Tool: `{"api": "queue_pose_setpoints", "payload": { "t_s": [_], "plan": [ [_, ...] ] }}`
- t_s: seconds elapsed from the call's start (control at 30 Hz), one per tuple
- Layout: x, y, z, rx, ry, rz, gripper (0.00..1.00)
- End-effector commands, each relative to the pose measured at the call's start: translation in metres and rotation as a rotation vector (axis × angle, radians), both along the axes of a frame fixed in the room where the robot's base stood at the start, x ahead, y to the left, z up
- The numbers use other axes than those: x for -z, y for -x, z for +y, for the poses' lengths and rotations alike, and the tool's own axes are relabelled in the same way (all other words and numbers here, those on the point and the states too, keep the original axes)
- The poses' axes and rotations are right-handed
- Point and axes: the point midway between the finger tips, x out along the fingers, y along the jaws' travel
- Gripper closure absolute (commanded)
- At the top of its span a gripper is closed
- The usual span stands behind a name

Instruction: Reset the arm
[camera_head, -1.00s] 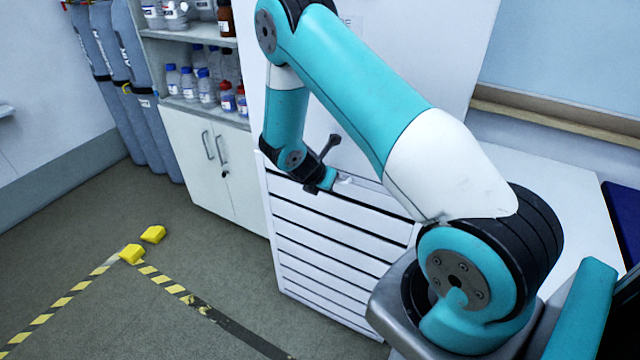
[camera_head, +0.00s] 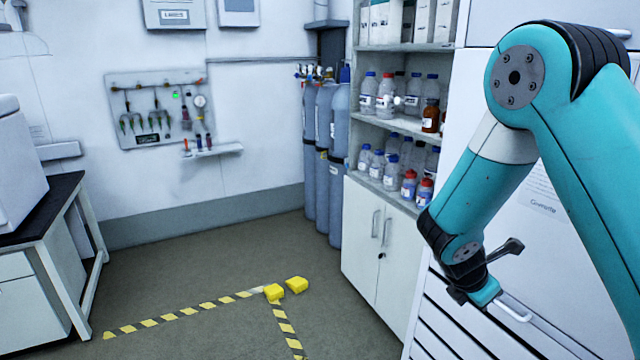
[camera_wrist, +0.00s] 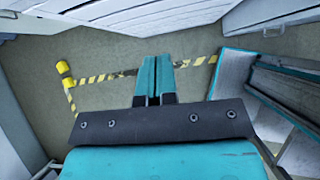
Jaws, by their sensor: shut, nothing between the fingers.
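My gripper (camera_head: 487,292) hangs at the end of my teal and white arm, at the right of the head view, in front of the white slatted cabinet. In the wrist view its two teal fingers (camera_wrist: 157,68) lie close together, with nothing between them, over the grey floor. The arm is bent, with its elbow high and the forearm slanting down. From the head view I cannot tell whether the gripper touches the cabinet front.
The slatted cabinet (camera_head: 432,335) stands close by the gripper. Shelves hold several bottles (camera_head: 385,95) above a white cupboard (camera_head: 372,240). Grey gas cylinders (camera_head: 335,165) stand beside it. Yellow blocks (camera_head: 297,284) and striped tape (camera_head: 190,316) mark the open floor. A dark-topped bench (camera_head: 45,215) is at left.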

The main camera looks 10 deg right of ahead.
Motion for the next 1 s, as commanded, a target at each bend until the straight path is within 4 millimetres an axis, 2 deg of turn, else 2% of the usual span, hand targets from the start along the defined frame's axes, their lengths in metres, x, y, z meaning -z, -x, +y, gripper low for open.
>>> {"api": "queue_pose_setpoints", "payload": {
  "t_s": [0.07,0.17,0.27,0.4,0.5,0.6,0.7,0.8,1.0],
  "plan": [
    [-0.014,0.005,0.02,0.094,-0.108,-0.066,1.0],
    [-0.039,0.02,0.061,0.289,-0.321,-0.156,1.0],
    [-0.07,0.049,0.109,0.519,-0.555,-0.198,1.0],
    [-0.116,0.105,0.171,0.818,-0.81,-0.156,1.0],
    [-0.143,0.15,0.202,0.989,-0.913,-0.085,1.0],
    [-0.163,0.188,0.22,1.108,-0.959,-0.019,1.0],
    [-0.174,0.215,0.23,1.18,-0.971,0.028,1.0],
    [-0.178,0.227,0.234,1.215,-0.973,0.051,1.0],
    [-0.179,0.229,0.234,1.226,-0.971,0.055,1.0]
  ]
}}
